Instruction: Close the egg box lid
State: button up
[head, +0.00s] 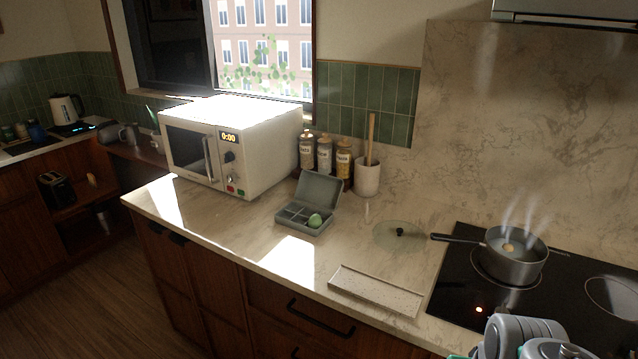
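The grey-green egg box (293,223) stands on the counter in front of the jars, right of the microwave. Its lid (319,190) is raised and tilted up at the back, so the box is open. One greenish egg (315,220) sits in the front right compartment; the other compartments in view look empty. Part of my arm shows at the bottom right, over the hob's front edge, well apart from the egg box. My gripper's fingers are not in view.
A white microwave (255,165) stands left of the box. Jars (325,157) and a utensil pot (367,178) stand behind it. A glass lid (398,235), a shallow tray (374,292) and a steaming pan (515,262) on the hob lie to the right. Counter before the box is clear.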

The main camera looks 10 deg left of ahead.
aim_at(320, 189)
jog(key=k, duration=1.3)
jog(key=u, duration=0.65)
jog(key=i, duration=0.4)
jog(key=u, duration=0.8)
jog(key=i, duration=0.85)
jog(key=z, duration=0.6)
jog(key=i, duration=0.55)
jog(key=z, duration=0.65)
